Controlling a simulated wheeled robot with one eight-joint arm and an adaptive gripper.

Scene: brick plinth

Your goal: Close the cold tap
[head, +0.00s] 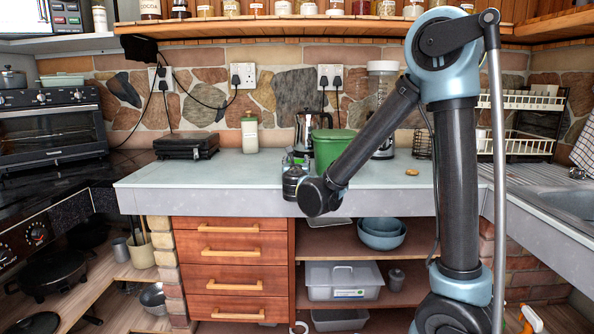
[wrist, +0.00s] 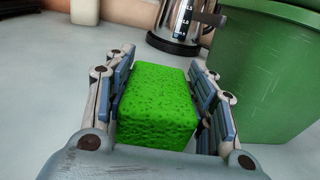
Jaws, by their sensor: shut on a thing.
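My gripper (head: 297,160) is over the middle of the counter, left of the green bin. In the wrist view my gripper (wrist: 160,95) is shut on a bright green sponge (wrist: 158,105), with a finger pad along each side of it. I cannot make out the cold tap in either view. Part of the sink (head: 572,205) shows at the right edge of the head view, well away from my gripper.
A green bin (head: 340,146) stands close to the right of my gripper, with a kettle (wrist: 180,25) behind. A white bottle with a green lid (head: 250,136) and a black appliance (head: 186,146) stand to the left. A dish rack (head: 520,144) is at the back right. Counter (head: 440,180) right of the bin is mostly clear.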

